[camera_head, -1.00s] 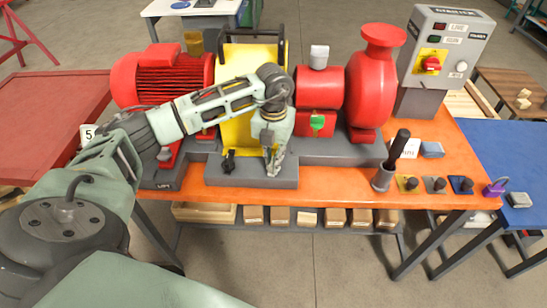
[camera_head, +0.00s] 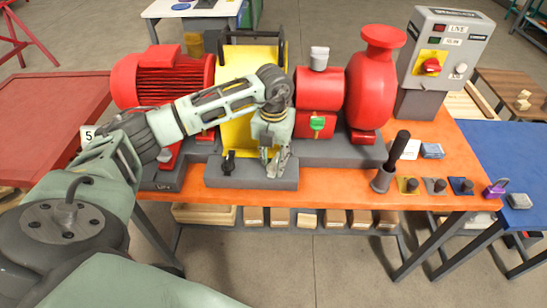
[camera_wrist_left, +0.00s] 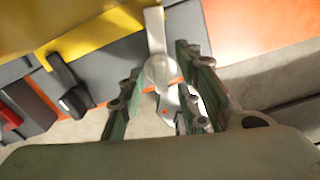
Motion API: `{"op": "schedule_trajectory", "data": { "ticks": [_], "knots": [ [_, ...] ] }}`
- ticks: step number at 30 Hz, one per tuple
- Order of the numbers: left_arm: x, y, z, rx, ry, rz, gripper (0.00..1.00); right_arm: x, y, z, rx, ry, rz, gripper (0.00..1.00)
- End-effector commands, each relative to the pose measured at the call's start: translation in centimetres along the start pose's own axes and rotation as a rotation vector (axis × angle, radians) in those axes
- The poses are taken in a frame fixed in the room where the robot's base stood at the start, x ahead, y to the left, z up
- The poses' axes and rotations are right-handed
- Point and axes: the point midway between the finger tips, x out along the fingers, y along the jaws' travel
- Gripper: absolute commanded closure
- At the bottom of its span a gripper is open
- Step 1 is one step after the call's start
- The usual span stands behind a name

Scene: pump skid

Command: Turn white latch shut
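The white latch (camera_wrist_left: 160,70) shows in the left wrist view as a pale lever with a round hub, one arm pointing up in the picture. It sits at the front edge of the grey base, below the yellow guard (camera_wrist_left: 95,30). My left gripper (camera_head: 275,170) points down at this spot and hides most of the latch in the head view. In the left wrist view its two fingers (camera_wrist_left: 158,85) are apart, one on each side of the hub. I cannot tell whether either finger touches it. My right gripper is not in view.
A black latch (camera_head: 228,162) stands left of my gripper on the grey base (camera_head: 245,180). The red motor (camera_head: 165,77) and red pump (camera_head: 372,85) flank the yellow guard (camera_head: 235,130). A black-handled tool (camera_head: 398,148) stands right. The orange bench's front strip is partly clear.

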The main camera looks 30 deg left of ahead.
Motion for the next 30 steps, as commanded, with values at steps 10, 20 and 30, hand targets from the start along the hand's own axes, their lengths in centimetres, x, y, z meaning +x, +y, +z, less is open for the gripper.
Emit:
{"op": "schedule_trajectory", "data": {
  "ticks": [10,20,30],
  "knots": [
    [-5.2,0.0,0.2,-0.001,-0.007,-0.002,0.69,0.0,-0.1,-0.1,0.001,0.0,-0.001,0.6],
    [-11.0,0.0,0.1,0.0,-0.004,-0.001,0.69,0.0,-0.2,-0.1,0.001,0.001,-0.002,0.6],
    [-12.0,0.0,0.0,-0.001,-0.001,-0.001,0.69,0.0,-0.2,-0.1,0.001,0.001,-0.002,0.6]
  ]
}}
